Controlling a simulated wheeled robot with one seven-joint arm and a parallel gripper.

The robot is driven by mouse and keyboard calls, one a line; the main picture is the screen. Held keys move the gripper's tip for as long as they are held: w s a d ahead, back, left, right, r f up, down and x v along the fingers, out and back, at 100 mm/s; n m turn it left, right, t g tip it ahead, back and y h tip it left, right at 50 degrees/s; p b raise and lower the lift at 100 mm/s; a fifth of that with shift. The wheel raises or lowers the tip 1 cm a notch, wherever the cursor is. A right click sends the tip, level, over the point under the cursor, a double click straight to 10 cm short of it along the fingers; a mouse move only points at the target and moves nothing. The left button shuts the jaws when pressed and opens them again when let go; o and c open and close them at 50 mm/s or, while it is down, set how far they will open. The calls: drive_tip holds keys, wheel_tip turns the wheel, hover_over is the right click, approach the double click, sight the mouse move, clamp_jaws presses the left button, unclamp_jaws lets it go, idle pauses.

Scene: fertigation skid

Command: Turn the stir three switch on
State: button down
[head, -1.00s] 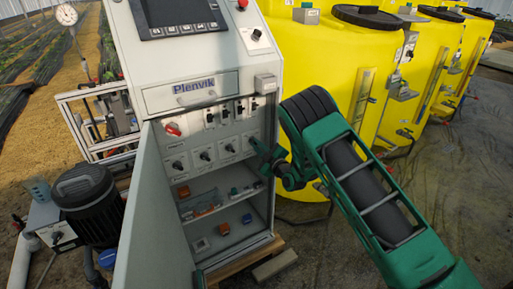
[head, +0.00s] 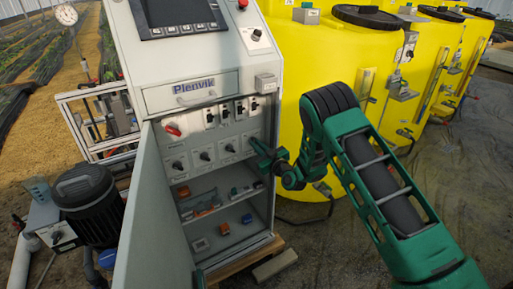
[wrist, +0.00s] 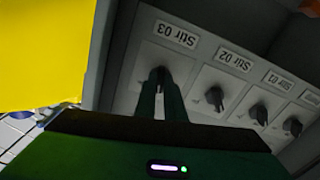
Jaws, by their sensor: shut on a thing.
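The stir three switch is a dark rotary knob (wrist: 160,73) under the "Stir 03" label (wrist: 175,36), which reads upside down in the wrist view. My gripper (wrist: 162,88) is shut on this knob, one finger on each side. The fingers hide most of the knob, so I cannot tell its setting. In the head view my gripper (head: 257,150) reaches the right end of the knob row inside the open cabinet (head: 232,171) and covers the stir three knob there.
The Stir 02 knob (wrist: 215,97) and Stir 01 knob (wrist: 259,113) sit close beside it. The cabinet door (head: 160,215) stands open on the left. A yellow tank (head: 320,60) stands close on the right. A lower shelf (head: 222,203) holds small parts.

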drive_tip(key=m, duration=1.1)
drive_tip(key=shift+s+f, duration=0.2)
drive_tip(key=shift+f, duration=0.05)
drive_tip(key=shift+m, duration=0.3)
drive_tip(key=c, duration=1.8)
unclamp_jaws()
drive_tip(key=shift+c, duration=0.2)
drive_tip(key=shift+w+r, duration=0.1)
drive_tip(key=shift+r, duration=0.05)
drive_tip(key=v, duration=1)
drive_tip(key=shift+d, duration=0.25)
